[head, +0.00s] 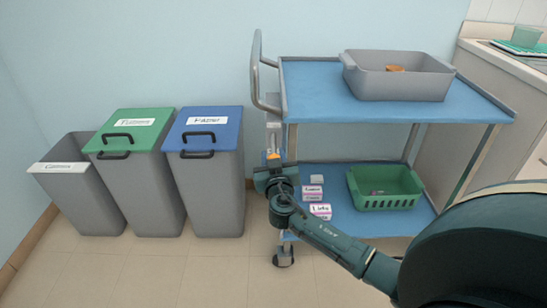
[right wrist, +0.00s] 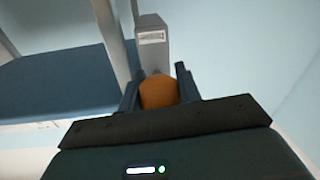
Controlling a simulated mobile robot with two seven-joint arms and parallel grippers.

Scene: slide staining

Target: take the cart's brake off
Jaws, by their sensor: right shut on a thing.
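The cart (head: 300,100) has two blue shelves and a grey push handle at its left end. Its brake lever carries an orange knob (head: 273,156) at the cart's left end, below the handle. My right gripper (head: 273,165) is at that knob. In the right wrist view the orange knob (right wrist: 158,92) sits between the two dark fingers of the gripper (right wrist: 160,90), which are shut on it. A grey bracket with a small label (right wrist: 152,38) stands just beyond the knob. My left gripper is not in view.
A grey bin (head: 400,82) stands on the top shelf. A green basket (head: 385,190) and small labelled boxes (head: 315,195) are on the lower shelf. Several waste bins (head: 212,185) stand to the left. A counter (head: 500,90) is at the right. Floor in front is clear.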

